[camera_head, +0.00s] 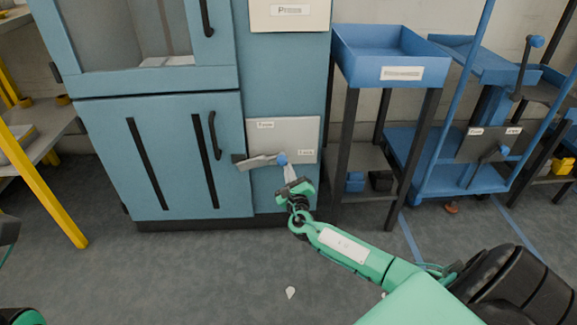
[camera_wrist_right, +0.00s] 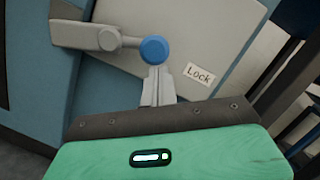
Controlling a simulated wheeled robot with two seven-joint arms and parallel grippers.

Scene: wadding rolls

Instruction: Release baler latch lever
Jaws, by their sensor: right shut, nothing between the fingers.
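The latch lever (camera_head: 262,160) is a grey arm with a blue knob (camera_head: 282,159) at its right end. It lies roughly level across a pale plate (camera_head: 298,130) on the baler's (camera_head: 200,150) blue front. My right gripper (camera_head: 289,174) is shut and empty, its fingers pointing up at the knob from below. In the right wrist view the fingertips (camera_wrist_right: 157,74) are right by the blue knob (camera_wrist_right: 154,50); I cannot tell whether they touch it. A label reading "Lock" (camera_wrist_right: 198,74) is right of the fingers.
A blue lower door (camera_head: 165,155) with a black handle is left of the plate. A blue tray stand (camera_head: 385,60) and a blue cart (camera_head: 460,165) stand to the right. A yellow-legged shelf (camera_head: 45,180) is at the left. Grey floor (camera_head: 200,270) in front is mostly clear.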

